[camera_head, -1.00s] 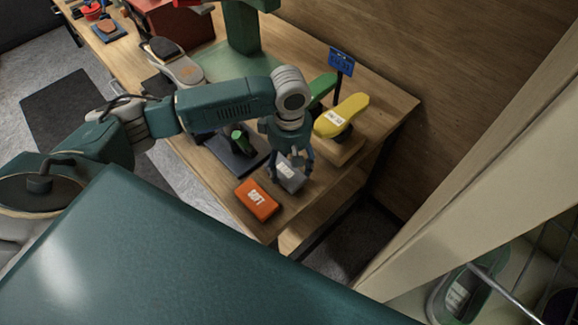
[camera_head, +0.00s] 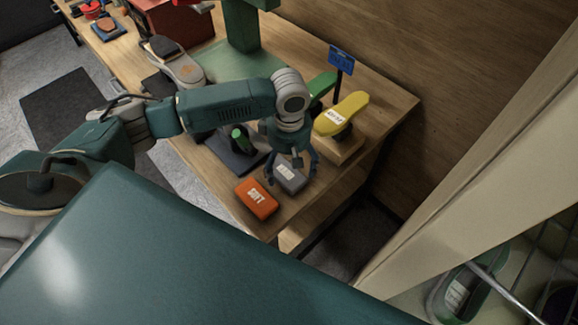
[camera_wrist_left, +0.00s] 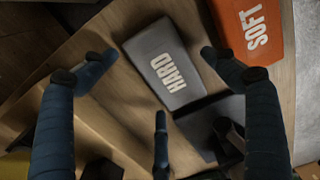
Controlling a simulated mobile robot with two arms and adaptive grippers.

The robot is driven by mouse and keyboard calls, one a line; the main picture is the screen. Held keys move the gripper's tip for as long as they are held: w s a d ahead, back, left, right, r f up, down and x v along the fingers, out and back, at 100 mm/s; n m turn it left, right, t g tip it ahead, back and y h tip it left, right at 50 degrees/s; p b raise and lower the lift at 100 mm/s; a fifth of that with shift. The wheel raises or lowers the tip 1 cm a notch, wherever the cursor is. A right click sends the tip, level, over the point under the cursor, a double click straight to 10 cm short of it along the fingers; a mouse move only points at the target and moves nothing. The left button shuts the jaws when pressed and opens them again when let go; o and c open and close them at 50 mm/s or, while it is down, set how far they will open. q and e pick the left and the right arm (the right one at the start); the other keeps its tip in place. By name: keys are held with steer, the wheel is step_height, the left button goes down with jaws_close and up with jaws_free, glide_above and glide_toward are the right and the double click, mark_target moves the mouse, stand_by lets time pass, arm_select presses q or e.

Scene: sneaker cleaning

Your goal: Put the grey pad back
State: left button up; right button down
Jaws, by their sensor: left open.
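The grey pad (camera_head: 291,179), a small block, lies on the wooden table beside the orange pad. In the left wrist view the grey pad (camera_wrist_left: 163,66) reads "HARD" and lies flat on bare wood. My left gripper (camera_head: 291,170) is open above it. Its blue fingers (camera_wrist_left: 156,62) are spread to either side of the pad, with a third finger below its near end, and they appear clear of it. The orange pad (camera_head: 256,199) reads "SOFT". My right gripper is not in view.
A dark tray (camera_head: 233,156) with a green-topped item stands just left of the grey pad. A yellow brush (camera_head: 341,115) rests on a wooden block behind, near a blue sign (camera_head: 341,60). The table's front edge is close to the pads.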

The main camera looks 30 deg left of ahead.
mark_target(289, 169)
arm_select(q)
step_height(289, 169, up, 12)
steer(key=b, duration=0.1)
steer(key=shift+f+b, duration=0.2)
steer(key=shift+b, duration=0.1)
stand_by(0.3)
